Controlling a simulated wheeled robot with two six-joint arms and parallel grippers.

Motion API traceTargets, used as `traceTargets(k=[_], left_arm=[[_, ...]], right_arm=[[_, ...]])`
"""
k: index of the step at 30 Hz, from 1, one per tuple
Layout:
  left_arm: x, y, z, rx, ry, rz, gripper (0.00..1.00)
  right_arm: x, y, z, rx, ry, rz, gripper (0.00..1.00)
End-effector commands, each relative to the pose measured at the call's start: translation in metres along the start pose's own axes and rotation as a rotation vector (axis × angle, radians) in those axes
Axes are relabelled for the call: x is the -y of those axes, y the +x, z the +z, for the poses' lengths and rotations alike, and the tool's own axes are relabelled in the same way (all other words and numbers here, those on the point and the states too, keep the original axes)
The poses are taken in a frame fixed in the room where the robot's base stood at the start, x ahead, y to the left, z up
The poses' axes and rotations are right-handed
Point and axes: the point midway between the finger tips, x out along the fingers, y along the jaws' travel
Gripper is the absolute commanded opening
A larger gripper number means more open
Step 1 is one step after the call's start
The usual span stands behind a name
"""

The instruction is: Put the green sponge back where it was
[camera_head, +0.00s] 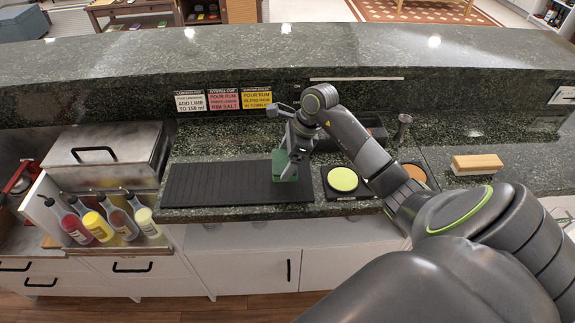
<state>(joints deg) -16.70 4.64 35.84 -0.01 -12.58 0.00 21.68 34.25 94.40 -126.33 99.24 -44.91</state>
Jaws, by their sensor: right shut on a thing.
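The green sponge (281,167) is at the right end of the black ribbed mat (215,183) on the green stone counter. My right gripper (293,155) points down and is shut on the sponge, with its fingers covering part of it. The sponge stands upright at or just above the mat; I cannot tell if it touches. My left gripper is not in view.
A yellow-green disc (342,179) in a black holder lies right of the mat, with an orange disc (414,173) beyond my arm. A wooden-backed block (476,164) lies farther right. Bottles (98,227) and a lidded steel box (108,152) stand left. Recipe cards (223,100) line the back ledge.

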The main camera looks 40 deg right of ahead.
Motion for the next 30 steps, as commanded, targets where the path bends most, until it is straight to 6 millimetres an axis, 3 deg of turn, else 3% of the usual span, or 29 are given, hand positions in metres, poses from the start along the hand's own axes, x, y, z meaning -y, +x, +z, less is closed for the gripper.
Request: traceTargets(k=[12, 23, 24, 27, 30], left_arm=[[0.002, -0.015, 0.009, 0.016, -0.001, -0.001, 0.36], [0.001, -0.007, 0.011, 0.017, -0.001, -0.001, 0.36], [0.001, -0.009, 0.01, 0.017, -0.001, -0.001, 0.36], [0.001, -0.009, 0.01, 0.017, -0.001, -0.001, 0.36], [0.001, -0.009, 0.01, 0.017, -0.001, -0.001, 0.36]], right_arm=[[0.0, 0.039, -0.017, 0.0, 0.0, 0.001, 0.64], [0.0, 0.044, -0.018, 0.0, -0.002, -0.001, 0.64], [0.0, 0.043, -0.018, 0.0, -0.002, -0.001, 0.89], [0.0, 0.042, -0.018, 0.0, -0.002, -0.001, 1.0], [0.0, 0.042, -0.018, 0.0, -0.001, -0.001, 1.0]])
